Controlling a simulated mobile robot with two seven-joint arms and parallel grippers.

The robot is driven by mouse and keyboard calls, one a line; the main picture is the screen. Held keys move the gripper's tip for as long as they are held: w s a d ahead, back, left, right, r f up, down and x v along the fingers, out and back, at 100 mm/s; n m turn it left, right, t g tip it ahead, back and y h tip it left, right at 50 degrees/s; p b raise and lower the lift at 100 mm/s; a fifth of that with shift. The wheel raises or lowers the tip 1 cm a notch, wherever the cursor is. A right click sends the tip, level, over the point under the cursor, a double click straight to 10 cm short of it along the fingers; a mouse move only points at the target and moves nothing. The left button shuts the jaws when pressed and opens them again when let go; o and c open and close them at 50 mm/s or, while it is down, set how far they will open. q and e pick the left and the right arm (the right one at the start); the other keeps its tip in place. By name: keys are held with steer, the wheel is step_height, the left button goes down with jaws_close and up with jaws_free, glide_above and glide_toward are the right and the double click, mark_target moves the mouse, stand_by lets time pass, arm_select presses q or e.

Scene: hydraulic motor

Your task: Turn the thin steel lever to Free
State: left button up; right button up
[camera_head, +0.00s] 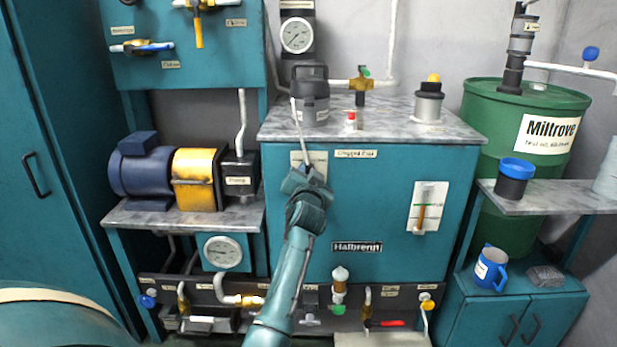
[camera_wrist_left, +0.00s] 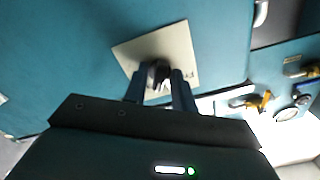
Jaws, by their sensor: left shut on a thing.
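The thin steel lever (camera_head: 301,128) shows in the head view as a narrow pale rod. It rises from my left gripper, tilted slightly left, across the front edge of the tank top. My left gripper (camera_head: 308,178) is at its lower end, shut on it, in front of a cream label plate (camera_head: 297,158) on the teal tank front. In the left wrist view my gripper's two fingers (camera_wrist_left: 160,78) close around a dark part at the middle of the cream plate (camera_wrist_left: 132,52). The plate's lettering is mostly hidden, so I cannot read Free. My right gripper is out of view.
The tank (camera_head: 400,255) has a marbled top (camera_head: 390,115) carrying a dark filler cap (camera_head: 310,95), a red-topped fitting and a yellow-topped part. A sight gauge (camera_head: 428,208) is to the right. A motor and yellow coupling (camera_head: 195,180) stand left. Valves line the bottom.

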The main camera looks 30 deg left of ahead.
arm_select(q)
steer(key=shift+r+n+p, duration=0.1)
steer(key=shift+n+p, duration=2.25)
steer(key=shift+n, duration=5.35)
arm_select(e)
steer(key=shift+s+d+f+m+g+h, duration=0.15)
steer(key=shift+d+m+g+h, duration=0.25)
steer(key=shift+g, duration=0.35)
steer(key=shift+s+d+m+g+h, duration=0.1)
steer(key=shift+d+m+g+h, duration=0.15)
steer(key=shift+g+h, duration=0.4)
arm_select(q)
steer(key=o, duration=0.7)
steer(key=shift+w, duration=0.1)
steer(key=shift+d, duration=0.1)
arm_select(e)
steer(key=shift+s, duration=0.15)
